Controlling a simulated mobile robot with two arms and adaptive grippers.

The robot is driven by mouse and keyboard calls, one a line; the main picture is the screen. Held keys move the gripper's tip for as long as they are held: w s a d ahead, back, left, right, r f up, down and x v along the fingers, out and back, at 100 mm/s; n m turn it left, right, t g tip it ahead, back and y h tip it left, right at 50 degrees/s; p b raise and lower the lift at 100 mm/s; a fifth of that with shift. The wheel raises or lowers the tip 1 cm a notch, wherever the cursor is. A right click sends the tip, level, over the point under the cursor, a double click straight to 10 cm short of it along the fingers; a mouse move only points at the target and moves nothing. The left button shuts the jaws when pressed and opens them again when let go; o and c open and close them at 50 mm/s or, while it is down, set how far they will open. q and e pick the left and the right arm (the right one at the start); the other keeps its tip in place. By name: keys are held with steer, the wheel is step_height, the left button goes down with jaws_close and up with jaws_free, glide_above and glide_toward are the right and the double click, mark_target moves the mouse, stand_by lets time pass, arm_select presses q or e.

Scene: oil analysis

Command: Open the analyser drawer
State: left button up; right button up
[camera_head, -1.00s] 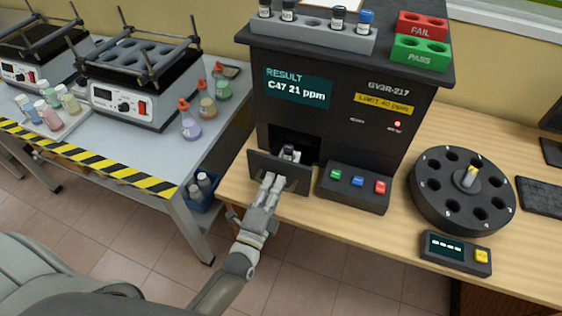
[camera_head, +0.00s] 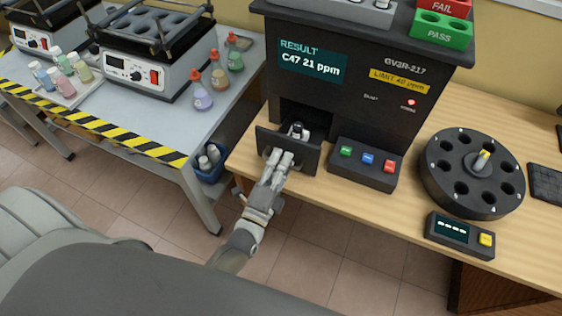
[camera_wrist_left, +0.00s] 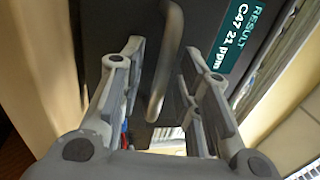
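The black analyser (camera_head: 340,100) shows "C47 21 ppm" on its screen. Its drawer (camera_head: 308,158) stands out from the dark opening, with a dark-capped vial (camera_head: 297,130) upright in it. My left gripper (camera_head: 279,158) is at the left part of the drawer front. In the left wrist view, the curved grey handle (camera_wrist_left: 166,62) runs between its two fingers (camera_wrist_left: 160,85). The fingers are spread, with a gap visible on each side of the handle. The gripper hides most of the handle in the head view. My right gripper is not in view.
A button box with green, blue and red buttons (camera_head: 364,165) sits just right of the drawer. A round black carousel (camera_head: 473,205) and a small display unit (camera_head: 460,236) stand farther right. A blue bin with bottles (camera_head: 212,172) is at the left, below bench height.

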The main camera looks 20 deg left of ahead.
arm_select(q)
steer(key=s+f, duration=0.2)
steer(key=s, duration=0.9)
steer(key=shift+s+a+f, duration=0.15)
steer(key=shift+s+a, duration=0.05)
steer(key=shift+s, duration=0.15)
steer(key=s+f+n+g, duration=0.3)
steer(key=f, duration=0.6)
steer(key=s+f+n+g+h, duration=0.15)
steer(key=f+g, duration=0.25)
steer(key=f, duration=0.6)
steer(key=s+f+n+g+y, duration=0.1)
steer(key=s+f+n+g, duration=0.2)
steer(key=f, duration=0.6)
steer(key=s+a+f+n+g, duration=0.2)
steer(key=s+f+n+g, duration=0.2)
steer(key=s+f, duration=0.3)
steer(key=s+a+f+n+g+y, duration=0.1)
steer(key=s+a+f+n+g, duration=0.2)
steer(key=s+f, duration=0.4)
steer(key=s+n+g, duration=0.1)
steer(key=s+g, duration=0.1)
steer(key=s, duration=0.4)
steer(key=shift+a, duration=0.3)
